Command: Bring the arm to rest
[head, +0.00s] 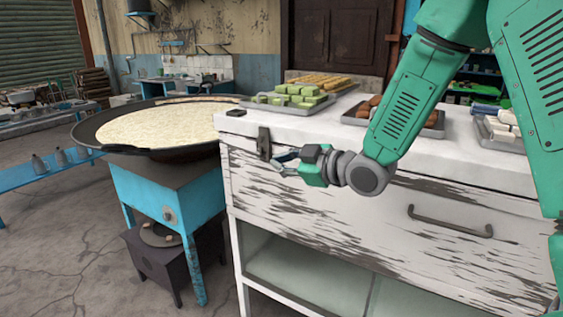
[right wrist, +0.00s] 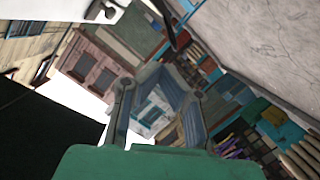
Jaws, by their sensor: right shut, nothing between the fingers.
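My right arm (head: 408,110) is green and comes in from the upper right in the head view. In the right wrist view the gripper's fingers (right wrist: 160,100) show in the middle, with no object held. My left gripper is not in view.
A worn white counter (head: 330,205) with a drawer handle (head: 450,222) stands below the arm. Trays of green sweets (head: 290,96) and brown sweets (head: 372,104) lie on it. A wide pan of milk (head: 165,124) sits on a blue stand (head: 150,190) at left.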

